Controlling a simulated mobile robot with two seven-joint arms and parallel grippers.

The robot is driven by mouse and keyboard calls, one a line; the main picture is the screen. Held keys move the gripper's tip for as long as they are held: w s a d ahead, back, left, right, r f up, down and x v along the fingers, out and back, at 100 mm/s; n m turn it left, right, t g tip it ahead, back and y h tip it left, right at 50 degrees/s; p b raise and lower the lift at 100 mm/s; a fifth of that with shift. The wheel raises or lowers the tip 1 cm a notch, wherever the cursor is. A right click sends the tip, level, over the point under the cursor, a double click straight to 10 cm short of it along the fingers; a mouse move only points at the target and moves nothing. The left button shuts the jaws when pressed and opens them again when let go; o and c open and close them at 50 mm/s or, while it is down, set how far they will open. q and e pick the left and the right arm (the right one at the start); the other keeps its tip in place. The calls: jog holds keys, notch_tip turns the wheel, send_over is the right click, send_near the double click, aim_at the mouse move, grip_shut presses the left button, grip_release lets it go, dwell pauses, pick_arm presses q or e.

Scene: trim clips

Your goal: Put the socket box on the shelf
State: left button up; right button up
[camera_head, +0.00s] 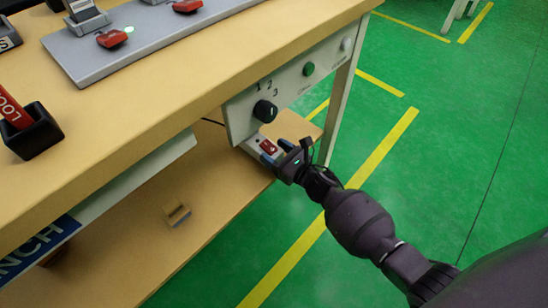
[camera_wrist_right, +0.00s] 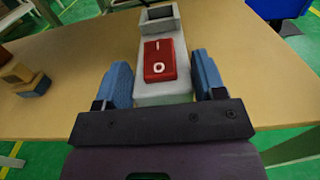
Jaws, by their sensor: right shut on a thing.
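The socket box (camera_wrist_right: 148,96) is pale grey with a red rocker switch marked I and O, and a dark square opening at its far end. In the right wrist view it lies between the two blue fingers of my right gripper (camera_wrist_right: 165,82), which is shut on it. In the head view the box (camera_head: 260,140) shows just under the control panel, partly hidden by my right gripper (camera_head: 276,155). The shelf (camera_head: 120,262) is the tan lower board under the bench. The box is over its right end; I cannot tell whether it touches. My left gripper is not in view.
The control panel (camera_head: 300,78) with a black knob hangs close above the box. A bench leg (camera_head: 338,105) stands just right. The bench top (camera_head: 190,85) overhangs the shelf. Much of the shelf is bare.

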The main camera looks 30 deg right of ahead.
notch_tip(320, 180, down, 2)
jog(key=shift+s, duration=0.1)
jog(key=shift+f+b, duration=0.2)
jog(key=shift+b, duration=0.1)
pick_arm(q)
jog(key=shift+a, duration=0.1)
pick_arm(e)
jog(key=shift+r, duration=0.15)
jog(key=o, duration=1.1)
jog(key=shift+f, duration=0.2)
jog(key=shift+r, duration=0.1)
jog(key=shift+s+d, duration=0.1)
pick_arm(q)
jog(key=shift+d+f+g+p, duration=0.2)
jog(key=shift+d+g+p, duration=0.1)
jog(key=shift+p, duration=0.75)
pick_arm(e)
jog(key=v, duration=1.1)
jog(key=shift+s+d+r, duration=0.1)
jog(key=shift+s, duration=0.25)
